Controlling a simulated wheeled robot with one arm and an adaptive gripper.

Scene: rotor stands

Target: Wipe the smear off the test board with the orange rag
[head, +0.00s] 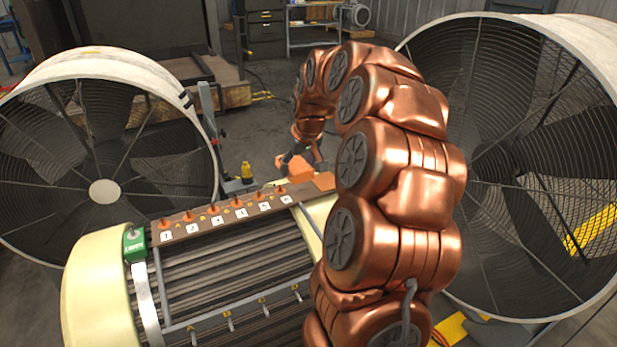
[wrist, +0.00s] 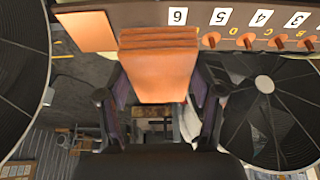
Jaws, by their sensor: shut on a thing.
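My gripper (wrist: 160,88) is shut on the orange rag (wrist: 158,66), a folded, layered block between its two fingers. In the head view, my gripper (head: 299,158) is small and partly hidden, with the rag (head: 294,166) at its tip near the right end of the brown numbered board (head: 228,206). In the wrist view, the rag's far edge overlaps the board (wrist: 120,16); whether it touches is unclear. A flat orange patch (wrist: 86,32) lies left of the rag in the wrist view; it also shows at the board's right end (head: 323,181). No distinct smear can be made out.
Orange knobs (head: 212,208) with number labels line the board. A slatted cream-ended frame (head: 95,285) with a green tag (head: 134,245) lies in front. Large caged fans stand left (head: 105,150) and right (head: 530,150).

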